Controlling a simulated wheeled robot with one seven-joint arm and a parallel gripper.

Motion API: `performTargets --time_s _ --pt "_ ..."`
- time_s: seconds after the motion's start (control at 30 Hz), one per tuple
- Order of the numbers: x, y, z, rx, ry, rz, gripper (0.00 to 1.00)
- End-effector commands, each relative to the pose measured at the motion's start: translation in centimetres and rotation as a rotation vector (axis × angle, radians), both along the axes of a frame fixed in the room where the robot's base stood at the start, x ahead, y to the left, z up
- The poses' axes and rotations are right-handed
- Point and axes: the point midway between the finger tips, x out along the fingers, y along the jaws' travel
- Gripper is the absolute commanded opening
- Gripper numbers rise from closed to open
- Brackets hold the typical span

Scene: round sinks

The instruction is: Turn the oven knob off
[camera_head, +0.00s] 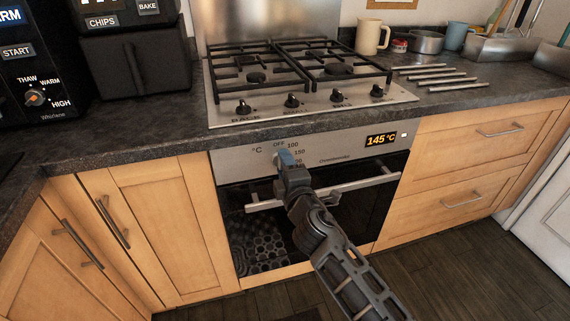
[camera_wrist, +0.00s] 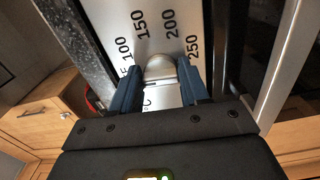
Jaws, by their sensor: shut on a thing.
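The oven (camera_head: 330,215) has a steel front panel (camera_head: 340,148) with a round dial marked OFF, 100, 150 and further numbers. Its display (camera_head: 381,140) reads 145 °C. My gripper (camera_head: 284,160) reaches the dial from the front and covers most of the knob in the head view. In the wrist view the silvery oven knob (camera_wrist: 159,68) sits between the two blue fingers of my gripper (camera_wrist: 158,80), which are shut on it. The numbers 100, 150, 200 and 250 show around the knob. Its pointer mark cannot be made out.
The oven handle (camera_head: 345,187) runs across the door just below my gripper. A gas hob (camera_head: 313,106) with several black knobs is above. Wooden drawers (camera_head: 480,165) stand right and cabinets (camera_head: 165,225) left. The floor (camera_head: 460,270) at right is clear.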

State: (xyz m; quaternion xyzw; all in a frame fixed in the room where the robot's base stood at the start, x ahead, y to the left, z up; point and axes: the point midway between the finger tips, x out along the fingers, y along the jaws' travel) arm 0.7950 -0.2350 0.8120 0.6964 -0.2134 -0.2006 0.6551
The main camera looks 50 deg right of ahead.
Motion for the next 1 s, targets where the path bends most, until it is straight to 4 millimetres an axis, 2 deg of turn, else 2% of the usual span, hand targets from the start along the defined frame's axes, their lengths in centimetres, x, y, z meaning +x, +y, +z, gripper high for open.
performTargets --time_s 0.7,0.73,1.0 --pt "0.01 0.12 -0.1 -0.064 0.046 0.002 0.14" --pt "0.02 0.13 -0.1 -0.064 0.046 0.002 0.47" --pt "0.01 0.07 -0.03 -0.063 0.044 0.001 0.7"
